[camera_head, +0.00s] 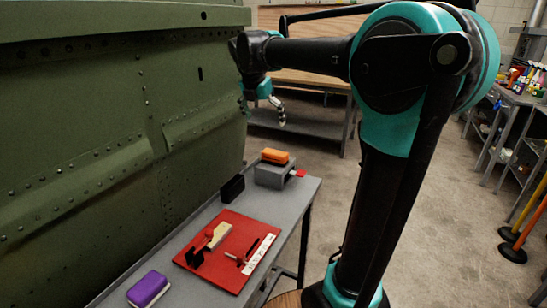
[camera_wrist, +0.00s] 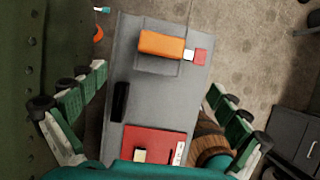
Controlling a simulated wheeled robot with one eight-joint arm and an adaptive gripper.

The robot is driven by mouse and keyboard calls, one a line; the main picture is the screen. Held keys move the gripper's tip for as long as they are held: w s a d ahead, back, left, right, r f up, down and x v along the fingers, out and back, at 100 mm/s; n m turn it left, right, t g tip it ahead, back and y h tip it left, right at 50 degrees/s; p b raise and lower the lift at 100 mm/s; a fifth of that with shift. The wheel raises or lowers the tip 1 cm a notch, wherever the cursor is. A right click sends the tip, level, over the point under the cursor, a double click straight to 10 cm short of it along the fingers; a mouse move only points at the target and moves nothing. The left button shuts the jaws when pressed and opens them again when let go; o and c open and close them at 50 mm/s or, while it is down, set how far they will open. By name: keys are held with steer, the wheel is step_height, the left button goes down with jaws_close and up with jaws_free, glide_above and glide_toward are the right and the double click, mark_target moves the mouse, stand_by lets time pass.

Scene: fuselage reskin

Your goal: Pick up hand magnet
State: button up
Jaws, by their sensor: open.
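I cannot tell for sure which object is the hand magnet. An orange block (camera_head: 275,156) lies on a grey box (camera_head: 272,175) at the cart's far end; the orange block also shows near the top of the wrist view (camera_wrist: 161,44). A purple block with a pale base (camera_head: 149,290) lies at the cart's near end. A black block (camera_head: 232,188) stands between the red mat and the grey box; it shows left of centre in the wrist view (camera_wrist: 120,101). My gripper (camera_head: 278,108) is open and empty, above and apart from the cart, its fingers spread wide (camera_wrist: 152,112).
The grey cart (camera_head: 305,195) stands beside the green riveted fuselage panel (camera_head: 90,120). A red mat (camera_head: 200,262) holds a wooden-handled tool (camera_head: 218,236) and small items. Workbenches stand behind and right; open floor lies between.

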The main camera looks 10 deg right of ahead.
glide_toward(275, 152)
steer(key=x, duration=0.4)
steer(key=shift+w+a+f, duration=0.2)
steer(key=shift+w+f, duration=0.05)
steer(key=shift+f, duration=0.05)
steer(key=shift+d+x, duration=0.2)
steer(key=shift+x, duration=2.8)
steer(key=shift+s, duration=0.15)
steer(key=c, duration=1.4)
steer(key=shift+r, duration=0.1)
step_height(275, 152, up, 20)
